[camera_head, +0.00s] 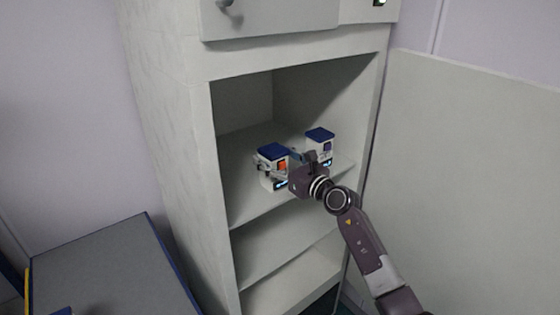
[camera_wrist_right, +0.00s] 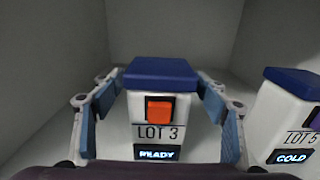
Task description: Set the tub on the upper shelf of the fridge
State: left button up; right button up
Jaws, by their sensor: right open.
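A white tub with a blue lid, an orange square and the words LOT 3 and READY (camera_wrist_right: 160,108) stands upright on the upper shelf (camera_head: 245,195) of the open fridge (camera_head: 170,90). The same tub shows in the head view (camera_head: 273,151). My right gripper (camera_head: 279,163) reaches in from the front. In the right wrist view its blue-padded fingers (camera_wrist_right: 160,85) are open on both sides of the tub, with gaps showing beside it. The tub's base is hidden in the wrist view. My left gripper is not in view.
A second blue-lidded tub, marked LOT 5 and COLD (camera_wrist_right: 290,125), stands close by on the right; it also shows in the head view (camera_head: 320,145). Lower shelves (camera_head: 280,245) look empty. A grey table (camera_head: 110,270) is at lower left.

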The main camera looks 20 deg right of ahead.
jog(key=shift+s+d, duration=0.1)
jog(key=shift+s, duration=0.1)
jog(key=b+v, duration=0.1)
jog(key=v, duration=1)
jog(key=shift+s+b, duration=0.3)
jog(key=shift+r, duration=0.1)
